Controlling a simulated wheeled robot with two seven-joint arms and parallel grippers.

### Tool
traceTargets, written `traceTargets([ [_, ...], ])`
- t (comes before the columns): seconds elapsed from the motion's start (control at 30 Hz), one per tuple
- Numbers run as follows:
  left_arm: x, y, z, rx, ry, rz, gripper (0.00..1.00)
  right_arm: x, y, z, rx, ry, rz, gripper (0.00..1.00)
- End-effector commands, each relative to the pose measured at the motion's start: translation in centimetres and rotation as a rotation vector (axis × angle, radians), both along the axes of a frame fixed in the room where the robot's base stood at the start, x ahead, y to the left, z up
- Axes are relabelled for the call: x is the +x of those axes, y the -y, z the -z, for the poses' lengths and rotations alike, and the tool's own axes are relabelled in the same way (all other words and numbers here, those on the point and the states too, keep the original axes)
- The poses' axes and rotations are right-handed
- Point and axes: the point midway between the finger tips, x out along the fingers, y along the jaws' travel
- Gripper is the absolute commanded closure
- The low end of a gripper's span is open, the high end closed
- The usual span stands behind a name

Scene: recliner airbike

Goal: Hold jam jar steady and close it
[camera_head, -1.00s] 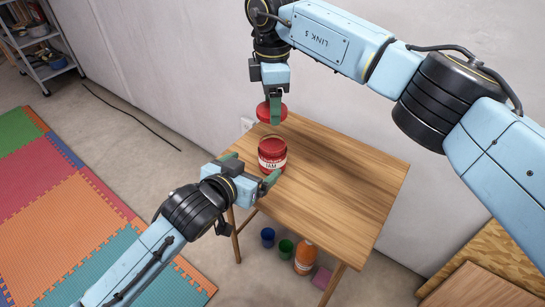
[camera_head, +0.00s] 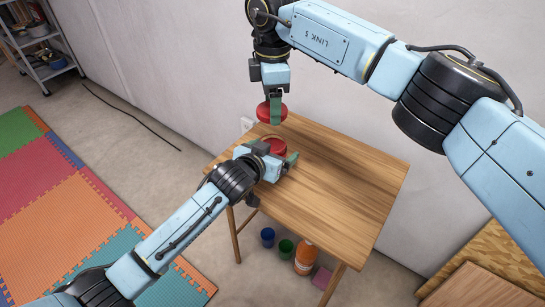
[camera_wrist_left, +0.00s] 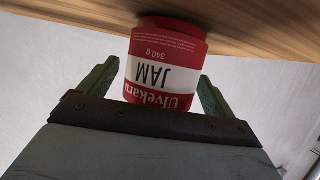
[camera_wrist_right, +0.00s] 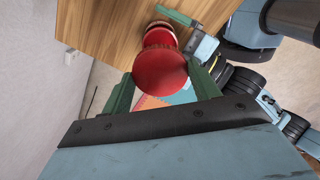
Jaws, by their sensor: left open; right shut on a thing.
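The red jam jar (camera_head: 275,145) stands upright on the wooden table, its mouth facing up. In the left wrist view the jar (camera_wrist_left: 160,62) appears upside down, with its white JAM label showing. My left gripper (camera_wrist_left: 158,78) is open, with one green finger on each side of the jar and small gaps visible. The left hand hides the jar's lower part in the head view. My right gripper (camera_head: 276,110) is shut on the red lid (camera_head: 265,112) and holds it above the jar. In the right wrist view the lid (camera_wrist_right: 160,72) partly covers the jar (camera_wrist_right: 158,36).
The wooden table (camera_head: 335,185) is bare to the right of the jar. Blue and green cups (camera_head: 286,248), an orange bottle (camera_head: 304,258) and a pink item stand on the floor below. A wall lies behind the table.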

Motion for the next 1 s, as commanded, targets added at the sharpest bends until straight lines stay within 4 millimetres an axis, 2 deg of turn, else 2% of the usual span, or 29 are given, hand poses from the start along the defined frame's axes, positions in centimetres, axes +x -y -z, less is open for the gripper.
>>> traceTargets([
  [0.23, 0.0, 0.0, 0.0, 0.0, 0.0, 0.0, 0.11, 0.0, 0.0, 0.0, 0.0, 0.0, 0.0, 0.61],
  [0.73, 0.0, 0.0, 0.0, 0.0, 0.0, 0.0, 0.76, 0.0, 0.0, 0.0, 0.0, 0.0, 0.0, 0.61],
  [0.87, 0.0, 0.0, 0.0, 0.0, 0.0, 0.0, 0.77, 0.0, 0.0, 0.4, 0.0, -0.001, 0.0, 0.61],
  [1.0, 0.0, 0.0, 0.0, 0.0, 0.0, 0.0, 0.77, 0.0, 0.1, 2.1, -0.001, -0.002, 0.0, 0.61],
])
